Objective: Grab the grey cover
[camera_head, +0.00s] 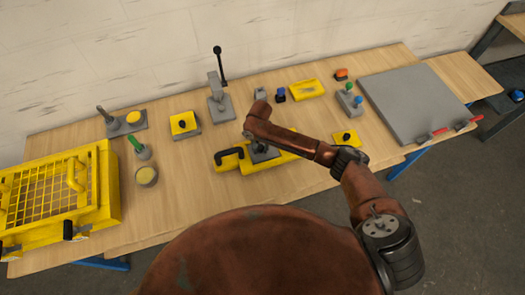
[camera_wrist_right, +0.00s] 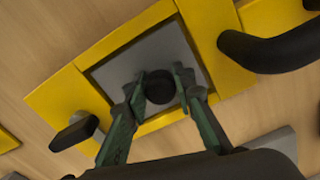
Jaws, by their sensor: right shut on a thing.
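The grey cover (camera_wrist_right: 125,70) is a flat square plate with a round black knob (camera_wrist_right: 159,87), framed by a yellow housing (camera_wrist_right: 220,25) in the right wrist view. My right gripper (camera_wrist_right: 160,88) has its two fingers closed on either side of the knob. The cover appears to sit in or just over the housing's opening; any gap is too small to tell. In the head view the cover (camera_head: 262,156) shows partly under my right arm, on the yellow housing (camera_head: 228,165) with a black handle. My left gripper is out of view.
A yellow mesh guard (camera_head: 105,190) stands at the table's left end. A grey lever press (camera_head: 219,105) stands behind the housing. A yellow block with a black knob (camera_head: 346,138) lies to the right, and a large grey panel (camera_head: 410,100) lies farther right.

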